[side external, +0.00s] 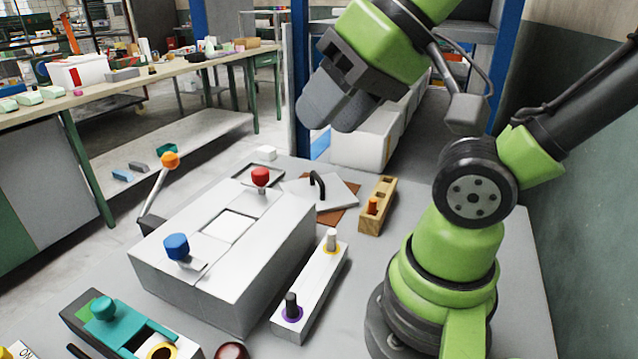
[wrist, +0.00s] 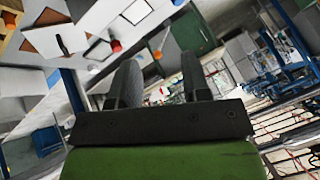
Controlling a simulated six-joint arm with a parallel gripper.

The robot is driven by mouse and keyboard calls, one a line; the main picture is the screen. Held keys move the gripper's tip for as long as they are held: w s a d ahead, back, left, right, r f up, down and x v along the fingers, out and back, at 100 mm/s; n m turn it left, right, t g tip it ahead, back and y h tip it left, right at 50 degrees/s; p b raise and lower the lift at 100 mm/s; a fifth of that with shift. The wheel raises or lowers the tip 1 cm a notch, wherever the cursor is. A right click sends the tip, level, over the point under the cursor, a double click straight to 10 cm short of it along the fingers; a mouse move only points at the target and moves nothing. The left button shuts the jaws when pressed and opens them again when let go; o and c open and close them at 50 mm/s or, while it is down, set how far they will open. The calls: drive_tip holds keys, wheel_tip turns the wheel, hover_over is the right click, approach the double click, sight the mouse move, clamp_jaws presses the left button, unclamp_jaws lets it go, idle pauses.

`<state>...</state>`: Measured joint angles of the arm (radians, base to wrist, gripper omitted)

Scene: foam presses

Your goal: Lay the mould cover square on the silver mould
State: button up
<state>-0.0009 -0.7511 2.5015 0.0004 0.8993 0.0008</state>
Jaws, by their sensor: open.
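The mould cover (side external: 338,189) appears to be the flat pale plate with a black arched handle (side external: 317,182). It lies behind the press on a brown square, turned so brown corners stick out. It also shows at the upper left of the wrist view (wrist: 45,42). The silver mould seems to be the big pale block (side external: 206,286) with a light square recess (side external: 228,226) on top; I cannot be certain. The cover lies apart from that recess. My gripper (side external: 332,117) is open and empty, high above and behind the cover, its fingers also in the wrist view (wrist: 160,64).
A red knob (side external: 260,176) and a blue knob (side external: 176,246) rise from the block. An orange-tipped lever (side external: 170,160) stands at its left. A wooden block (side external: 377,206) and a white switch bar (side external: 311,286) lie right. A teal device (side external: 104,309) is in front.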

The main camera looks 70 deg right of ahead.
drive_tip(key=w+d+m, duration=0.5)
drive_tip(key=w+m, duration=0.3)
drive_tip(key=m, duration=0.4)
drive_tip(key=m+g+h, duration=0.3)
drive_tip(key=m+h, duration=0.1)
drive_tip(key=m, duration=2.5)
approach(317, 175)
drive_tip(key=shift+m, duration=0.3)
drive_tip(key=x, duration=0.4)
drive_tip(key=shift+s+d+f, duration=0.25)
drive_tip(key=shift+d, duration=0.1)
drive_tip(key=shift+w+a+x, duration=0.1)
drive_tip(key=shift+a+x, duration=0.05)
drive_tip(key=shift+x, duration=1.45)
drive_tip(key=shift+w+a+x, duration=0.15)
drive_tip(key=shift+x, duration=1.4)
drive_tip(key=shift+c, duration=0.3)
drive_tip(key=shift+r, duration=0.1)
clamp_jaws()
